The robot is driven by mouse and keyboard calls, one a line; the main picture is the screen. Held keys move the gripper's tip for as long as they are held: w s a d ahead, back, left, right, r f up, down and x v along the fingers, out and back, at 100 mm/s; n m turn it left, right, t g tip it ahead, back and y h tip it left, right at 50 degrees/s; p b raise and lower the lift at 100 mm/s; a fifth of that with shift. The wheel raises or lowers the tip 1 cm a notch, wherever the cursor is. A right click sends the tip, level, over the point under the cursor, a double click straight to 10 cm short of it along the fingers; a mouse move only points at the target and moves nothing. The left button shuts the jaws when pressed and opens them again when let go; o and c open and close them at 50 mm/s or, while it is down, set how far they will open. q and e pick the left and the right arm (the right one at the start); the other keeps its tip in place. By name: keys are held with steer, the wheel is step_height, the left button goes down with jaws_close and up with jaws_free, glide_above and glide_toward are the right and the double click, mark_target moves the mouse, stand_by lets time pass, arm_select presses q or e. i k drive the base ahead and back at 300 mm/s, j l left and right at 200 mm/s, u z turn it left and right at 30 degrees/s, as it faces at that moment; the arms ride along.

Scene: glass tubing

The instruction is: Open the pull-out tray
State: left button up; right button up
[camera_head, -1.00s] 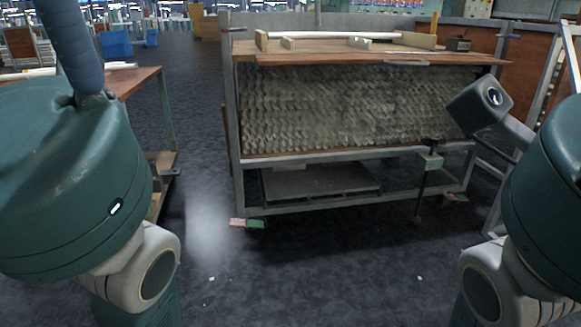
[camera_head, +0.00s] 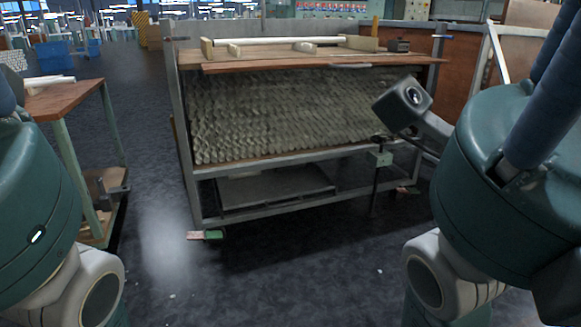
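The tray appears to be the brown wooden board (camera_head: 285,63) along the upper front of the metal-framed bench. A slim grey handle (camera_head: 350,66) sits at its front edge, right of the middle. The board lies nearly flush with the bench top, and I cannot tell whether it is pulled out at all. Below it is a sloping face of stacked glass tubes (camera_head: 285,112). Neither of my grippers shows; only parts of my arms are at the left and right. Nothing of mine visibly touches the handle.
Wooden blocks and a pale rod (camera_head: 280,41) lie on the bench top. A side table (camera_head: 65,98) is at the left. The dark floor before the bench is clear.

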mark_target(271, 186)
steer(key=i+l+u, duration=0.2)
steer(key=i, duration=0.35)
steer(key=i+l+u, duration=0.25)
steer(key=i, duration=0.3)
